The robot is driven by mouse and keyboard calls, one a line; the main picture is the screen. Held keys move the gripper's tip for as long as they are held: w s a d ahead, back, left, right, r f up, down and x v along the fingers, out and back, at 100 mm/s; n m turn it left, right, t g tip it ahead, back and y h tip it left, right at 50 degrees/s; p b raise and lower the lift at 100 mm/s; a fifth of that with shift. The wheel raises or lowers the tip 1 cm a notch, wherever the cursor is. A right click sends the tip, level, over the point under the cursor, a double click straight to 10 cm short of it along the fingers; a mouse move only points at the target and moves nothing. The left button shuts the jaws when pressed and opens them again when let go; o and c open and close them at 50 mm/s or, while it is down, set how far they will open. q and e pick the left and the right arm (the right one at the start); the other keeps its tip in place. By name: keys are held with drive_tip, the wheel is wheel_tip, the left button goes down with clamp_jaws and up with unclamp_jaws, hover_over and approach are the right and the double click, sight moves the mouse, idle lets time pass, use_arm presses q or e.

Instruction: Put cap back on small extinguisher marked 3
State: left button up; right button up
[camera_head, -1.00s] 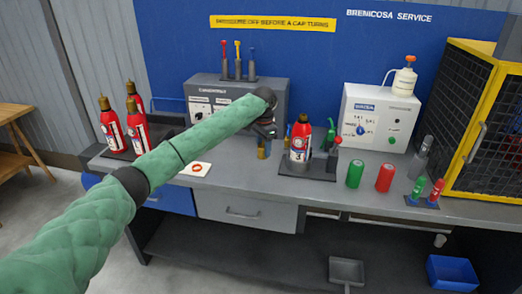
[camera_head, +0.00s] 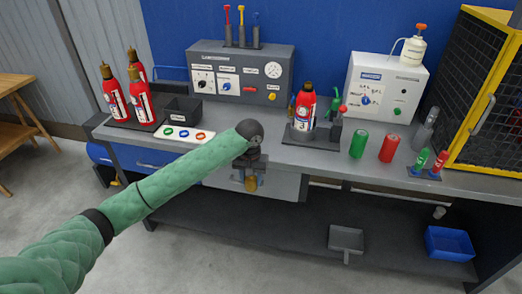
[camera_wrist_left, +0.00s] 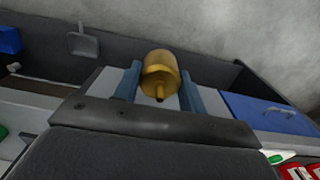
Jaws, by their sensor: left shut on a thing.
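The small red extinguisher marked 3 (camera_head: 304,112) stands upright in a dark stand (camera_head: 298,138) on the bench. My left gripper (camera_head: 250,174) is shut on a brass cap, held in front of the bench's front edge, left of and nearer than the extinguisher. The cap (camera_wrist_left: 160,68) shows clearly between the two blue-grey fingers in the left wrist view, with a narrow stem towards the camera. My right gripper is not in view.
Several red extinguishers (camera_head: 141,103) stand on a dark tray at the left. A white card with coloured rings (camera_head: 184,133) lies near them. A green can (camera_head: 358,144) and a red can (camera_head: 388,147) stand right of the stand. A yellow-framed cage (camera_head: 478,100) bounds the right end.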

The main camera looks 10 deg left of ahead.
use_arm(q)
drive_tip(key=s+a+f, duration=0.3)
drive_tip(key=s+f, duration=1)
drive_tip(key=s, duration=0.1)
drive_tip(key=shift+s+a+f, duration=0.35)
drive_tip(key=shift+s+a, duration=0.05)
